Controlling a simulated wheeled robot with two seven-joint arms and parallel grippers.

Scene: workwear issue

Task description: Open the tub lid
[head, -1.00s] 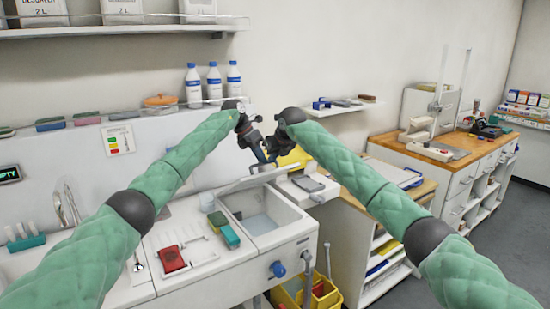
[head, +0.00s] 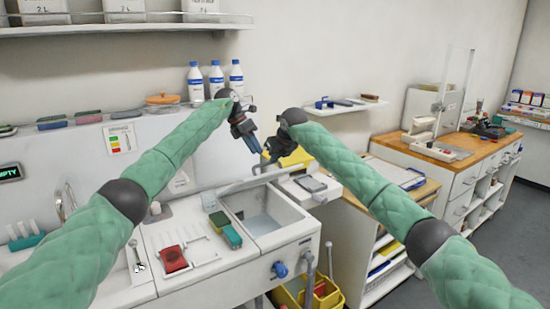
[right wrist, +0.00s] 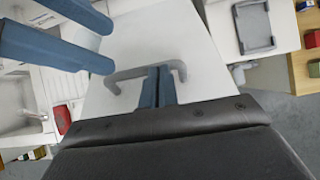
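The tub (head: 292,229) is a white basin in the counter, open at the top with pale blue-grey inside. Its white lid (head: 240,186) is raised at the tub's back edge and shows nearly edge-on in the head view. In the right wrist view the lid (right wrist: 190,45) fills the middle, with a grey bar handle (right wrist: 125,77). My right gripper (right wrist: 158,70) is shut on this handle; in the head view it (head: 270,160) is partly hidden by its own wrist. My left gripper (head: 256,150) is open and empty, its blue fingers apart above the lid.
A green and yellow sponge (head: 232,236) and a red item (head: 173,259) lie on the counter left of the tub. A grey tray-like item (head: 311,183) lies right of the lid. White bottles (head: 216,80) stand behind. A yellow bucket (head: 328,295) is below.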

